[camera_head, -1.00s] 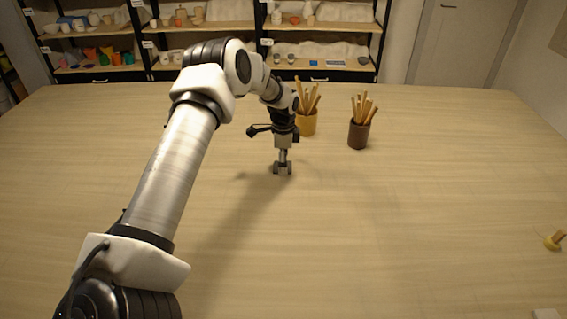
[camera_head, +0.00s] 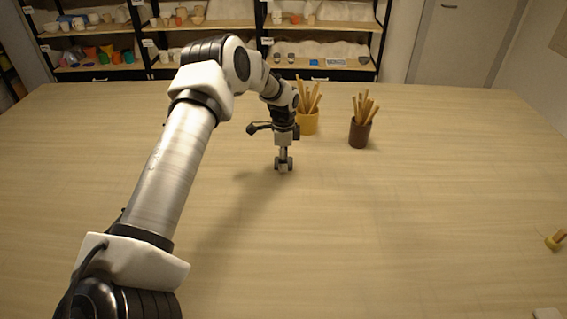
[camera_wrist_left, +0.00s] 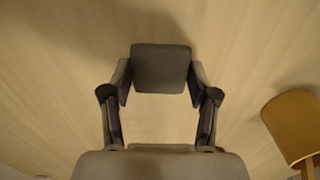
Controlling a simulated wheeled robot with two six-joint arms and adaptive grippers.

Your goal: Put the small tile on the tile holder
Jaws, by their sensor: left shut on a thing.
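The small tile (camera_wrist_left: 161,68) is a dark grey, roughly square piece with rounded corners, seen between the two fingers in the left wrist view. My left gripper (camera_wrist_left: 160,88) is shut on it, one finger at each side. In the head view my left gripper (camera_head: 284,164) points down near the middle of the table, in front of the yellow pot. The tile shows there only as a small grey patch between the fingertips, and I cannot tell its exact height above the table. I cannot make out a tile holder in either view. My right gripper is not in view.
A yellow pot (camera_head: 308,124) and a dark brown pot (camera_head: 358,134), both with wooden-handled tools, stand behind and right of the gripper. A yellow item with a wooden handle (camera_head: 553,243) and a white object (camera_head: 547,313) lie at the right edge.

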